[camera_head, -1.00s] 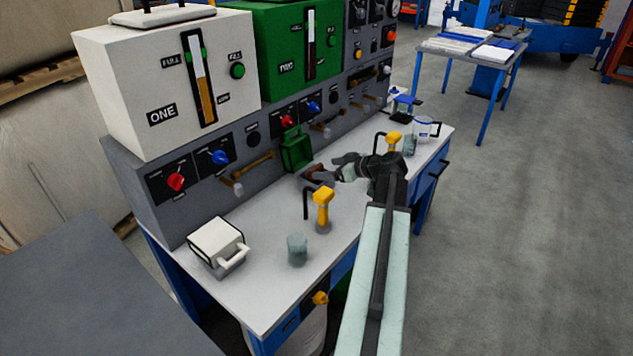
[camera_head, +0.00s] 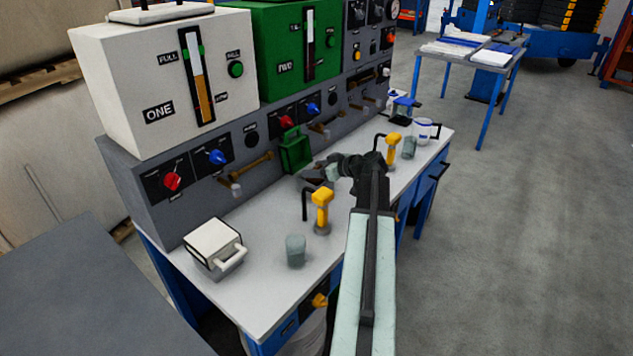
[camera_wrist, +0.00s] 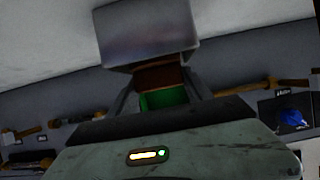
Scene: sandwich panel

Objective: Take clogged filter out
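A grey block with a brown part (camera_head: 313,178), possibly the clogged filter, is at the tip of my gripper (camera_head: 332,172), low in front of the green holder (camera_head: 296,152) on the panel. In the wrist view the grey block (camera_wrist: 147,38) is close ahead, with its brown part (camera_wrist: 160,77) between or just beyond my two dark fingers. The fingers are spread apart. Green surface shows between them. I cannot tell whether they touch the brown part. Part of the block is hidden by the gripper in the head view.
A white box with a handle (camera_head: 216,246) and a grey-green cup (camera_head: 295,250) stand on the white bench (camera_head: 265,292). Yellow-topped taps (camera_head: 322,200) stand near its front edge. White unit ONE (camera_head: 165,80) and green unit TWO (camera_head: 295,50) sit above the knobbed panel.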

